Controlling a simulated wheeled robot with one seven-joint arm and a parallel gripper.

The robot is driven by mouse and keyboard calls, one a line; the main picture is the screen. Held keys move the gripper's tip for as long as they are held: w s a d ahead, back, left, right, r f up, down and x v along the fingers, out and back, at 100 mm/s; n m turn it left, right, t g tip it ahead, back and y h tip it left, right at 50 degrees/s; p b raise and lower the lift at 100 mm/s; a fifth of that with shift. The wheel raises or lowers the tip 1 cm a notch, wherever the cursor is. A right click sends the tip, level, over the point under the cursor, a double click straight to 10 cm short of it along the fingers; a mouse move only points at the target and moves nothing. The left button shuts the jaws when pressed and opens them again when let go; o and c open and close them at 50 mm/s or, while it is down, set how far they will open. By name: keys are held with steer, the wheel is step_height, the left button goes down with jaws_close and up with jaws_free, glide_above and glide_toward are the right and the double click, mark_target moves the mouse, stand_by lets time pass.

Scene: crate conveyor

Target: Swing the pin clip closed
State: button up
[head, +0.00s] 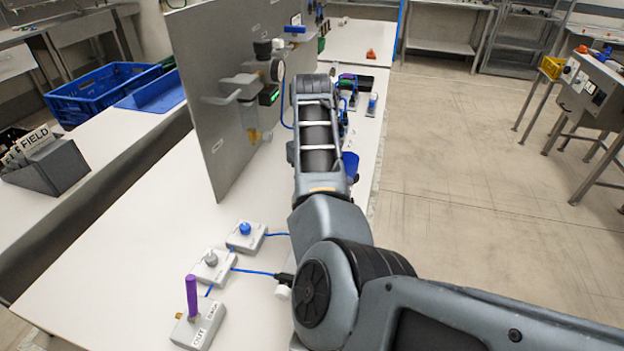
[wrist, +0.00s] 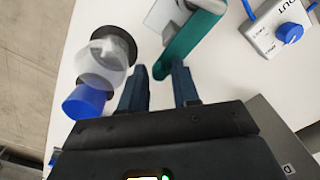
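In the wrist view, a teal bar with rounded ends (wrist: 192,47) lies just ahead of my fingertips, beside a pale flat plate (wrist: 164,16). It may be the pin clip, but I cannot tell for sure, nor whether it is closed. My gripper (wrist: 160,72) is open, its two dark blue fingers apart with nothing visible between them. The teal bar is beyond the gap, and I cannot tell whether a finger touches it. In the head view my arm hides the gripper and the spot where it works.
A clear and blue cup-like part with a dark rim (wrist: 92,75) stands left of my fingers. A box with a blue knob (wrist: 289,33) is at the upper right. In the head view, an upright grey panel (head: 215,125) with a gauge stands left of my arm.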

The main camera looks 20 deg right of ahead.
steer(key=shift+o, duration=0.9)
steer(key=shift+r, duration=0.1)
steer(key=shift+r+b, duration=0.6)
steer(key=shift+r, duration=3.25)
